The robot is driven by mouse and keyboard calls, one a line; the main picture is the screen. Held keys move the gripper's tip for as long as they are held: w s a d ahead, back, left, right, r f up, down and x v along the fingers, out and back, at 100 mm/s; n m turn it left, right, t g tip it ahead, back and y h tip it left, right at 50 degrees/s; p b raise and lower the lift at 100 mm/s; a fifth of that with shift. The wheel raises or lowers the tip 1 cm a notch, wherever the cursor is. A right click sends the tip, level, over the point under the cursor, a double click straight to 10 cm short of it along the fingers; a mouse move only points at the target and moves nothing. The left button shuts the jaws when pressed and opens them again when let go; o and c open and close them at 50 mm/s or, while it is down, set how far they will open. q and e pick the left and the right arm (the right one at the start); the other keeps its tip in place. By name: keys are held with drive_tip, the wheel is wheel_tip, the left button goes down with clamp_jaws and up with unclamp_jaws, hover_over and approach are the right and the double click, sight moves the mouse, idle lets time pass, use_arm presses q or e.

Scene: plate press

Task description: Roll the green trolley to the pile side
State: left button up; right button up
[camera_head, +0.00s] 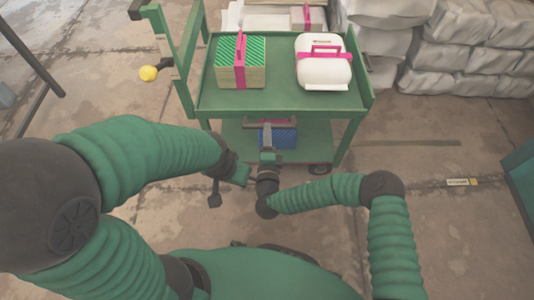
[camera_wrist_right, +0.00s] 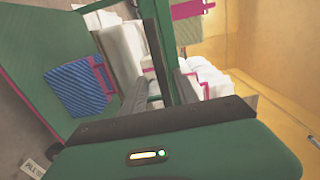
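The green trolley (camera_head: 280,102) stands in front of me in the head view, its upright frame at the left. Its top shelf bears a green-striped box (camera_head: 227,75) with a pink strap and a white case (camera_head: 322,72) with a pink handle. A blue box (camera_head: 284,139) is on its lower shelf and also shows in the right wrist view (camera_wrist_right: 75,90). My right gripper (camera_head: 270,125) is at the trolley's near side, below the top shelf edge. Its fingers look apart with nothing held between them; contact is unclear. My left gripper (camera_head: 228,185) is left of it, off the trolley; its fingers are unclear.
Piled pale sacks (camera_head: 450,45) stand at the back right, close to the trolley. A green object (camera_head: 522,175) cuts in at the right edge. Floor right of the trolley is mostly clear, with a small label (camera_head: 461,182).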

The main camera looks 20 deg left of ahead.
drive_tip(key=p+v, duration=0.4)
drive_tip(key=v, duration=0.9)
drive_tip(key=shift+s, duration=0.4)
